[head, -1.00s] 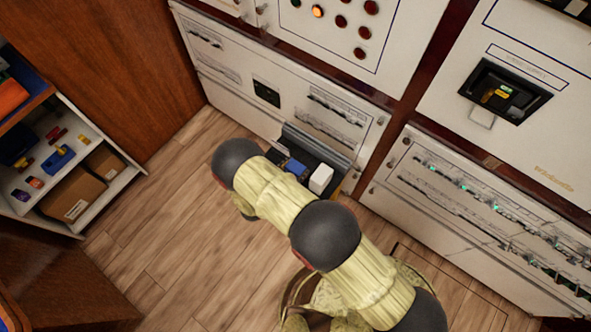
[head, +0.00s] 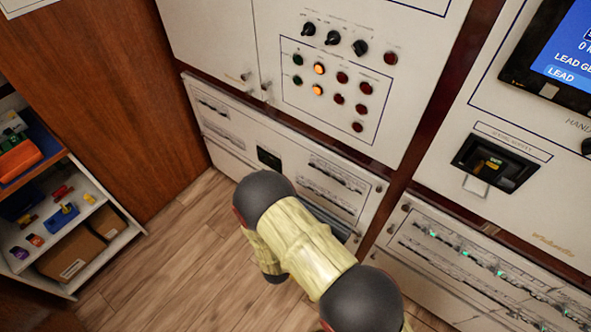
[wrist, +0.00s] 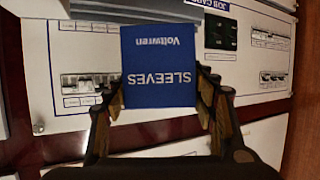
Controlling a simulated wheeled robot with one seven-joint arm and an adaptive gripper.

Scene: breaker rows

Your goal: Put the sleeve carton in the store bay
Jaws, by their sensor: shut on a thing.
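The sleeve carton (wrist: 160,68) is a blue box with a white "SLEEVES Voltwren" label, upside down in the wrist view. My gripper (wrist: 160,100) is shut on it, with one finger at each side. The carton is held in front of a white panel with breaker rows. In the head view my arm hides the gripper and the carton. I cannot pick out the store bay for certain in these frames.
A shelf unit (head: 122,228) at the left holds brown boxes (head: 72,252) and small coloured parts. White cabinets with breaker rows (head: 470,262) and a lamp panel (head: 338,85) stand ahead and right. Wooden floor (head: 178,240) is clear at the left.

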